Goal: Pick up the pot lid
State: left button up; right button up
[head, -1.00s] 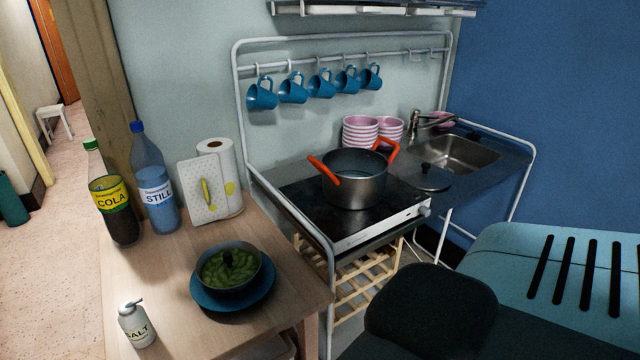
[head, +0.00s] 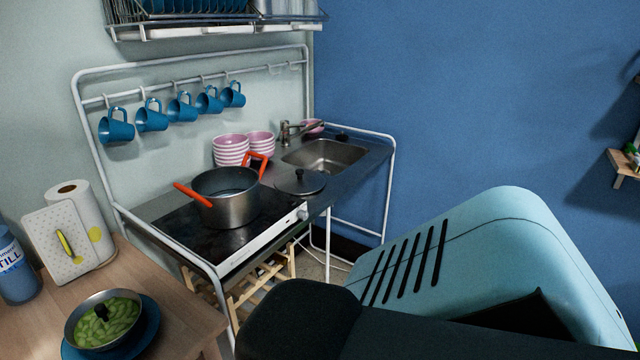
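The pot (head: 228,203) is steel with orange handles and stands uncovered on the black hob (head: 180,232). Neither of my grippers shows in this view. Dark and teal parts that look like my own body fill the lower right.
Blue mugs (head: 180,106) hang on a rail above. A white metal frame (head: 165,250) edges the counter.

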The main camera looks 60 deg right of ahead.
aim_at(299, 181)
jog(key=z, duration=1.45)
jog(key=i+l+z, duration=0.1)
jog(key=z, duration=0.25)
jog(key=i+l, duration=0.3)
jog(key=l, duration=0.2)
